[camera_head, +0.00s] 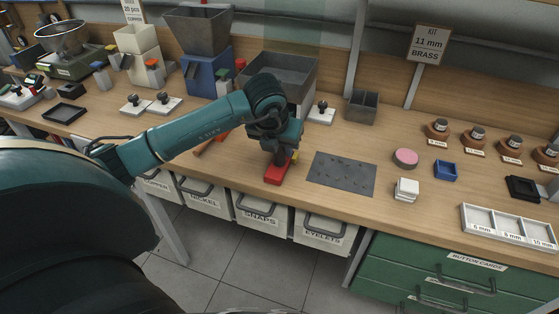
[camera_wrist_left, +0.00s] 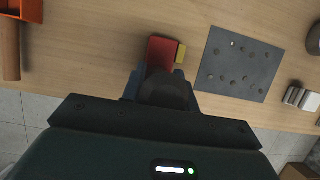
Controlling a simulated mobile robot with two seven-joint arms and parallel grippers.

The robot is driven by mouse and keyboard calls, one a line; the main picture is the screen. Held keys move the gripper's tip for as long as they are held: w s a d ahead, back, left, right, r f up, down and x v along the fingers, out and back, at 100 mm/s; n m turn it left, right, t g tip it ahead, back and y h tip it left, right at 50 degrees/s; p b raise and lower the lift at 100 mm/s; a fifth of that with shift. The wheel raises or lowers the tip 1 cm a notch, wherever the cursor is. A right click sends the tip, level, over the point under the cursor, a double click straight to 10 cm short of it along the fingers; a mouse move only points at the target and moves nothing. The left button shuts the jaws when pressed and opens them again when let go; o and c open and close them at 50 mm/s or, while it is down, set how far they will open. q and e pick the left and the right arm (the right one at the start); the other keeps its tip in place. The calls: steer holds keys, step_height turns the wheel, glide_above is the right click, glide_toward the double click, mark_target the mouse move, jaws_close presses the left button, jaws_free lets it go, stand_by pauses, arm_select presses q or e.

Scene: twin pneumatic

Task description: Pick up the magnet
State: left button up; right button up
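The magnet appears to be the red block (camera_head: 278,174) near the front edge of the workbench, with a small yellow piece (camera_head: 295,157) at its side. In the left wrist view the red block (camera_wrist_left: 160,51) lies straight ahead, with the yellow piece (camera_wrist_left: 181,54) against its right side. My left gripper (camera_head: 283,157) points down right at the red block and covers its far part. In the left wrist view a dark rounded part hides its near end, and I cannot tell whether the fingers grip it. My right gripper is not in view.
A grey plate with holes (camera_head: 342,174) lies just right of the gripper. White blocks (camera_head: 406,189) and a pink disc (camera_head: 405,157) are farther right. A grey bin (camera_head: 290,72) stands behind my left wrist. Labelled drawers (camera_head: 262,214) hang below the front edge.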

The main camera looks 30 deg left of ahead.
arm_select(q)
jaws_close()
steer(key=shift+w+r, duration=0.1)
